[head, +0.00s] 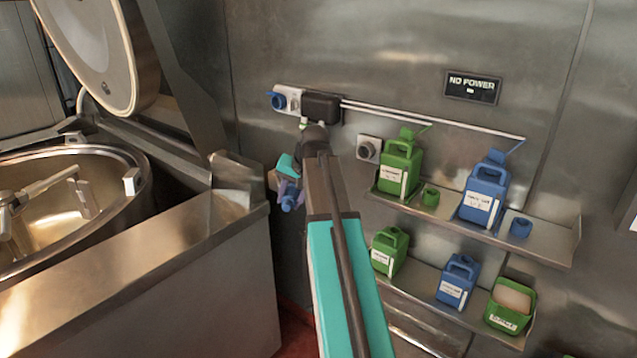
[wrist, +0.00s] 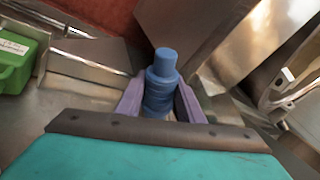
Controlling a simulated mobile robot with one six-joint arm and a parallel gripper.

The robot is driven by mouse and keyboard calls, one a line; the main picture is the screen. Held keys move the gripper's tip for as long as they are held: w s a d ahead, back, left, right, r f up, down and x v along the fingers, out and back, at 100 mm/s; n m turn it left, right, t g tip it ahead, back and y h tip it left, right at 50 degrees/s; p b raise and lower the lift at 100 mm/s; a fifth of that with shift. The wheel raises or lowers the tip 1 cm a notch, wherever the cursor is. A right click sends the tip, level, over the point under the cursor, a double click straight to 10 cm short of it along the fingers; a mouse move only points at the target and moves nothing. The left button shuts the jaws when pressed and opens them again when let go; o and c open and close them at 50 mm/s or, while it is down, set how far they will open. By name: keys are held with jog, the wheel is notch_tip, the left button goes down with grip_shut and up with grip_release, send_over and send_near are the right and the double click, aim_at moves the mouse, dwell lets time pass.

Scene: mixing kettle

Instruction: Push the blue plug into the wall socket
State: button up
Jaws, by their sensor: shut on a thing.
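The blue plug (head: 287,204) is held at the end of my arm, low in front of the wall and right of the kettle's housing. My gripper (head: 291,193) is shut on it. In the wrist view the plug (wrist: 163,66) stands between the two purple fingers, with its narrower round end pointing away from the gripper. The wall socket (head: 279,101) appears to be the blue round fitting on a light plate, above and slightly left of the plug. The plug is well apart from it.
A dark box (head: 321,107) is right of the socket. A grey knob plate (head: 368,149) is lower right. Shelves hold green jugs (head: 401,167) and blue jugs (head: 484,188). A sign (head: 471,87) reads "NO POWER". The open kettle (head: 65,205) stands left.

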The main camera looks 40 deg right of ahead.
jog(key=s+a+f+n+y, duration=0.1)
jog(key=a+f+n, duration=0.2)
jog(key=a, duration=0.7)
jog(key=s+a+f+n+g+y+b, duration=0.1)
jog(key=a+f+n, duration=0.3)
jog(key=a, duration=0.6)
jog(key=s+a+f+n+g+y+b, duration=0.1)
jog(key=s+a+f+n+y, duration=0.1)
jog(key=a, duration=0.9)
notch_tip(320, 180, down, 2)
jog(key=shift+s+f+n, duration=0.15)
jog(key=shift+s+n, duration=0.35)
jog(key=shift+n, duration=0.3)
jog(key=shift+d, duration=0.1)
